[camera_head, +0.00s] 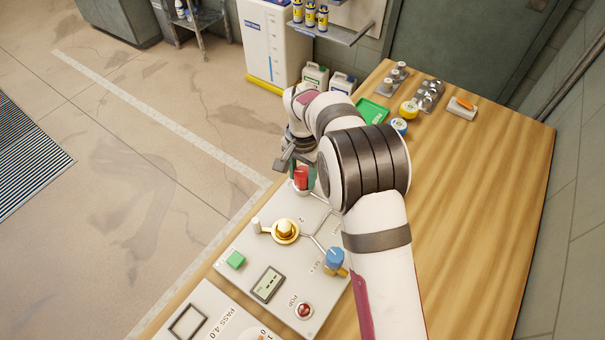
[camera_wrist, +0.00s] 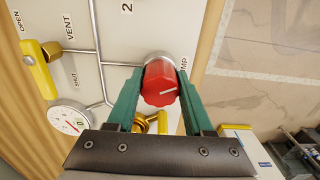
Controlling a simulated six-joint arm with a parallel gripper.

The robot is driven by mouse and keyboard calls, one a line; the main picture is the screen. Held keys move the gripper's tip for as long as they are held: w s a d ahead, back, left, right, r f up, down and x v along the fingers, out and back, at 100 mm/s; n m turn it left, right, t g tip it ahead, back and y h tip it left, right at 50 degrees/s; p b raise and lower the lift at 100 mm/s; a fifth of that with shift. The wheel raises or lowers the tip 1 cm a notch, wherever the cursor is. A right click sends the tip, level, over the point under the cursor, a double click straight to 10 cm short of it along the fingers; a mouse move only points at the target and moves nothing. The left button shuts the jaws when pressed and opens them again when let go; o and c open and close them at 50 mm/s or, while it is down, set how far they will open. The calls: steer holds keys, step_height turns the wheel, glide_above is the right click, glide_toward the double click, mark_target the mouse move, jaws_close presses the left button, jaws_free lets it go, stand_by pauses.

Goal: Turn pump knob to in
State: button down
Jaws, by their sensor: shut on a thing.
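The red pump knob (camera_wrist: 160,84) sits on a white panel (camera_wrist: 118,75) in the wrist view, with a white pointer line toward the right of its face. Only the end of its label, "MP", shows. My gripper (camera_wrist: 158,88) has its two green fingers closed on the knob's sides. In the head view the red knob (camera_head: 301,176) is at the panel's far end, partly covered by my gripper (camera_head: 302,171). The "IN" mark cannot be made out.
The panel also holds a brass fitting (camera_head: 286,230), a blue knob (camera_head: 335,258), a green block (camera_head: 236,260), a small display (camera_head: 268,284) and a red button (camera_head: 304,310). A yellow vent lever (camera_wrist: 38,66) and a gauge (camera_wrist: 69,118) show nearby. The right of the wooden table (camera_head: 470,210) is clear.

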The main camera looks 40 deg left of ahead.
mark_target(302, 172)
steer(key=m, duration=0.4)
steer(key=shift+m, duration=2.1)
steer(key=shift+c, duration=1.4)
jaws_free()
step_height(302, 172, up, 16)
